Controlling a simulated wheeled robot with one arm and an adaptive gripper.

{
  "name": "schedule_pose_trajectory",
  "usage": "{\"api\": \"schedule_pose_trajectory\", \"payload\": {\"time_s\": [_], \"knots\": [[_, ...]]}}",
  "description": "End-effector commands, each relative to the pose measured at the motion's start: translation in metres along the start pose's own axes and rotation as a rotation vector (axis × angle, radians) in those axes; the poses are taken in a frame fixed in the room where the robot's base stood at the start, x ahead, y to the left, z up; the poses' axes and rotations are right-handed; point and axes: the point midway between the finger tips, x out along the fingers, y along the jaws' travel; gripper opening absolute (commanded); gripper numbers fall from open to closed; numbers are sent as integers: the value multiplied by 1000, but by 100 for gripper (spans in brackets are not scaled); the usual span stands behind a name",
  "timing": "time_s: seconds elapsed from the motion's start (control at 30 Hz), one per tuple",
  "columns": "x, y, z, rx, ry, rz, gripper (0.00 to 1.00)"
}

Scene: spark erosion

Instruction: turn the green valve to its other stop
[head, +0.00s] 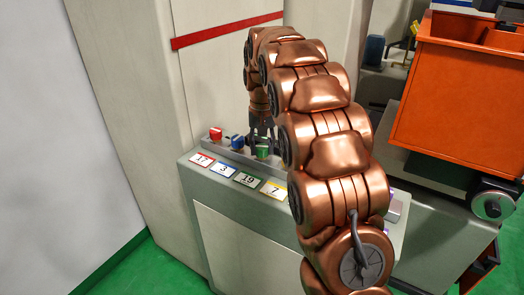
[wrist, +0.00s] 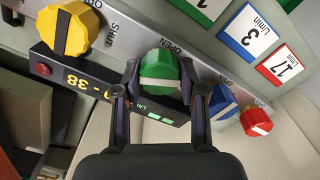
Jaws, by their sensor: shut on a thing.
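The green valve (head: 262,151) is a knob on a grey rail on top of a cabinet, in the head view. In the wrist view the green valve (wrist: 160,72) sits between my two fingers, with "OPEN" printed on the rail beside it. My gripper (wrist: 160,92) is shut on the green valve, one finger on each side. In the head view my gripper (head: 262,138) reaches down to the rail from behind, partly hidden by my copper arm. The knob's exact angle between its stops is hard to tell.
Blue (wrist: 222,103) and red (wrist: 256,121) knobs stand close on one side. A yellow knob (wrist: 68,28) is on the other side, above a display (wrist: 90,88). Number cards lie along the cabinet top (head: 230,183). An orange bin (head: 455,95) stands at right.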

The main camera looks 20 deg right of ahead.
Motion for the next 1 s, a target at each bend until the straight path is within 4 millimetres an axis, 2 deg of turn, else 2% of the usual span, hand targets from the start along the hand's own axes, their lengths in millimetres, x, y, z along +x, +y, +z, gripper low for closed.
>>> {"api": "schedule_pose_trajectory", "payload": {"time_s": [0.5,1.0], "knots": [[0,0,0,393,1,0,6],[0,1,0,503,0,0,7]]}}
